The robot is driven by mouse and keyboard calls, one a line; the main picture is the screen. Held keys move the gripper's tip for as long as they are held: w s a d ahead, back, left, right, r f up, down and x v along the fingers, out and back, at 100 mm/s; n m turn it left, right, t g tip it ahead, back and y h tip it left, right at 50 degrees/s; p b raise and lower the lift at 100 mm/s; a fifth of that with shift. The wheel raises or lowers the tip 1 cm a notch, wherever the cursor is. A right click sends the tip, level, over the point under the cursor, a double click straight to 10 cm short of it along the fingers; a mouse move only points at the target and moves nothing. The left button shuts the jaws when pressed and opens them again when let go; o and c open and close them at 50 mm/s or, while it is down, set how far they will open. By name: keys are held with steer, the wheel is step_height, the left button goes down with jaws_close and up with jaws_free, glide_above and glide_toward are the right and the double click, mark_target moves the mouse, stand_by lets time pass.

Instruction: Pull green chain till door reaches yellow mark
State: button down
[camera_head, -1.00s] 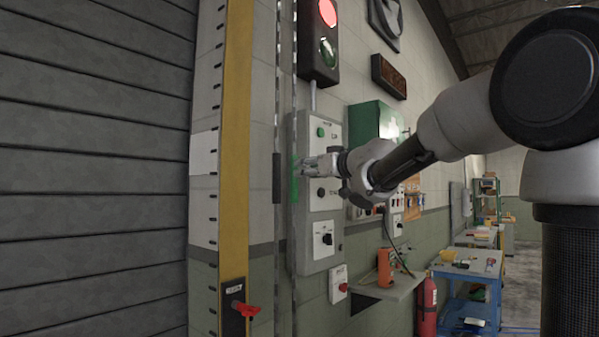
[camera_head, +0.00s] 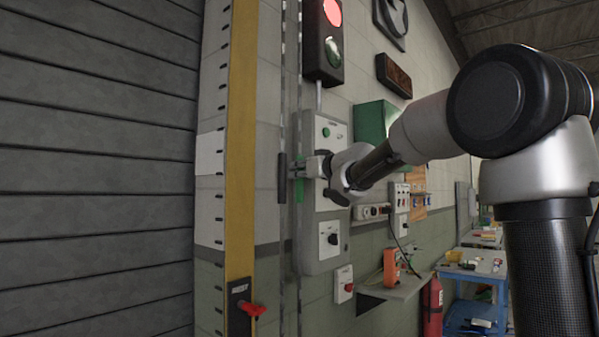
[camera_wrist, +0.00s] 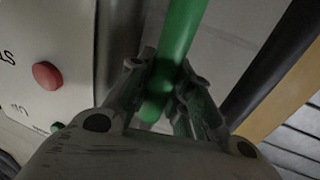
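The green part of the chain (camera_head: 299,188) hangs vertically in front of the grey control panel in the head view. The wrist view shows it as a thick green length (camera_wrist: 178,35) running between my fingers. My gripper (camera_head: 299,167) is at the chain, with a finger (camera_wrist: 135,85) on either side close against the green. Whether the fingers press on it is unclear. The grey slatted door (camera_head: 100,170) fills the left; its lower edge is out of view. A yellow vertical strip (camera_head: 240,140) with a ticked scale stands beside it. I cannot make out a separate yellow mark.
A dark cylinder (camera_head: 282,178) hangs just left of the green part. The control panel (camera_head: 322,255) with buttons is close behind my gripper. A shelf (camera_head: 395,288), fire extinguisher (camera_head: 432,305) and blue bench (camera_head: 470,310) stand right.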

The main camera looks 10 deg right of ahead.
mark_target(301, 245)
steer(key=shift+f, duration=0.1)
step_height(301, 245, down, 22)
steer(key=shift+f, duration=0.1)
stand_by(0.5)
steer(key=c, duration=1.3)
jaws_free()
steer(key=shift+r, duration=0.2)
steer(key=v, duration=1.2)
